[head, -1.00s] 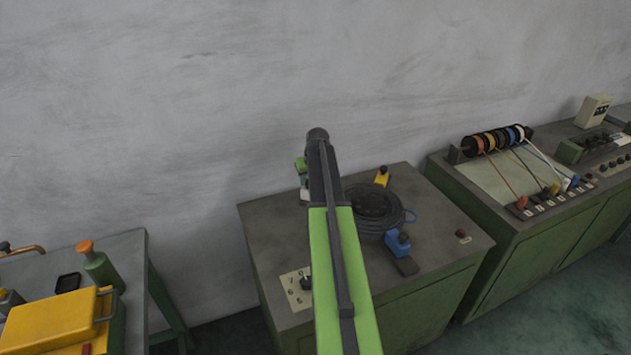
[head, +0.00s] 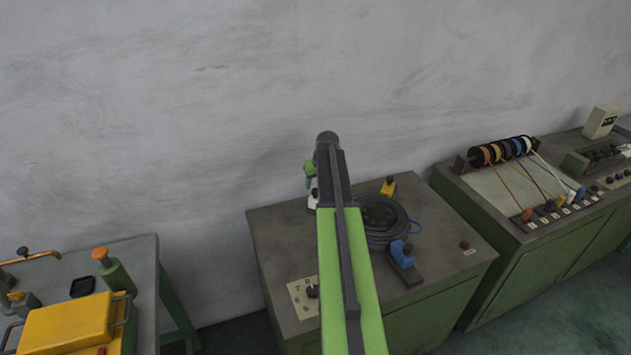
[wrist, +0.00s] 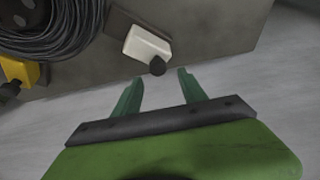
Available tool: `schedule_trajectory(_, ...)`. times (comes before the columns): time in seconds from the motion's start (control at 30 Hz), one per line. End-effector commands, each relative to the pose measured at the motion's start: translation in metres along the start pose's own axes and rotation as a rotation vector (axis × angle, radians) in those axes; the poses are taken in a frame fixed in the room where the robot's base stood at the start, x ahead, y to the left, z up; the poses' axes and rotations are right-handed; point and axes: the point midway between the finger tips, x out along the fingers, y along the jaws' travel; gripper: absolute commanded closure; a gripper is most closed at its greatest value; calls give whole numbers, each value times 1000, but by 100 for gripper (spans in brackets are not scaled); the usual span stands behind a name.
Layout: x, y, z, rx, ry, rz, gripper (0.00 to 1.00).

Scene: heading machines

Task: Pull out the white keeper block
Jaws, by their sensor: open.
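The white keeper block (wrist: 147,43) sits on a dark base near the machine top's edge in the wrist view. A dark round knob (wrist: 157,67) sticks out from its end towards my gripper. My gripper (wrist: 158,79) is open, its two green fingers just short of the knob and on either side of it, with nothing between them. In the head view, a small part of the white block (head: 312,198) shows beside my arm, which hides the rest. Part of my green gripper (head: 309,174) shows just above it.
A dark cable coil (head: 382,220) lies on the grey machine top (head: 280,235). A yellow block (head: 388,187) and a blue block (head: 402,253) stand near it. A wall rises behind. Another machine with coloured wire spools (head: 502,150) stands right, a bench with a yellow box (head: 65,325) left.

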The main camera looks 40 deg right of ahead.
Motion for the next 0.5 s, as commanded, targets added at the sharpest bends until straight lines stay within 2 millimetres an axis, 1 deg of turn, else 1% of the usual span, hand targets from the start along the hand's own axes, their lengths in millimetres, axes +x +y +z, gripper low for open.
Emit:
schedule_trajectory(0.03, -25, 0, -3, 1, 0, 0, 51)
schedule_trajectory(0.1, -43, 0, -3, 1, 0, 0, 51)
schedule_trajectory(0.4, -113, -1, -2, 0, 1, -1, 51)
schedule_trajectory(0.5, -126, 0, -1, -1, 1, -1, 51)
